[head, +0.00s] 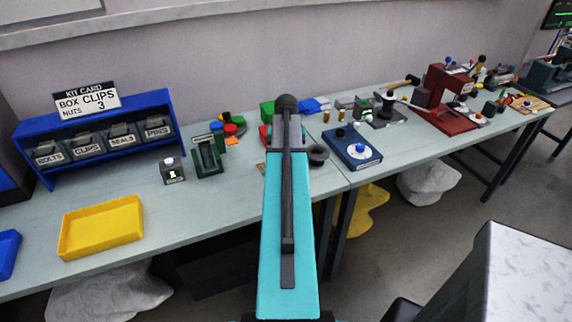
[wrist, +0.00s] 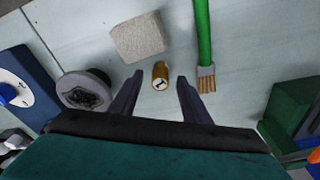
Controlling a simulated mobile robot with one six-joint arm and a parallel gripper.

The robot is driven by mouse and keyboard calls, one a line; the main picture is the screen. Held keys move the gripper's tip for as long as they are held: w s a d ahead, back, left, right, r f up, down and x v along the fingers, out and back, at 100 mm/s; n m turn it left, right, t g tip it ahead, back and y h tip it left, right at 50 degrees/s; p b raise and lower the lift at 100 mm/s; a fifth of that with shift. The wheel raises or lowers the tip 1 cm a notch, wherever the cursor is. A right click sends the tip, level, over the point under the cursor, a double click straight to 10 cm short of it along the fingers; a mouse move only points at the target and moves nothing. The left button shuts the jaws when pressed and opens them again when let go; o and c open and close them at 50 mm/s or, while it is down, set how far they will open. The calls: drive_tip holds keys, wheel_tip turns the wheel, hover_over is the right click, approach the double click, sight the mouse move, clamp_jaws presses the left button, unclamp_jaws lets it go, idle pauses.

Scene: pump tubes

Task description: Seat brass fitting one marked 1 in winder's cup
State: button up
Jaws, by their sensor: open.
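A small brass fitting (wrist: 160,76) with a pale end face and a dark mark that looks like a 1 lies on the table in the wrist view. My gripper (wrist: 160,79) is open, with one finger on either side of the fitting and a visible gap at each side. In the head view my arm hides the gripper and this fitting. Two small brass-coloured pieces (head: 326,116) (head: 341,114) stand farther back on the table. I cannot tell for sure which device is the winder; its cup is not clear.
A grey block (wrist: 137,37) lies just beyond the fitting, and a green-handled brush (wrist: 204,45) is to its right. A round grey holder (wrist: 84,90) and a blue dial box (wrist: 22,92) stand left. A red machine (head: 445,98) is at the far right.

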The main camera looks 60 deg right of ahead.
drive_tip(key=shift+d+f, duration=0.1)
drive_tip(key=shift+f, duration=0.55)
clamp_jaws()
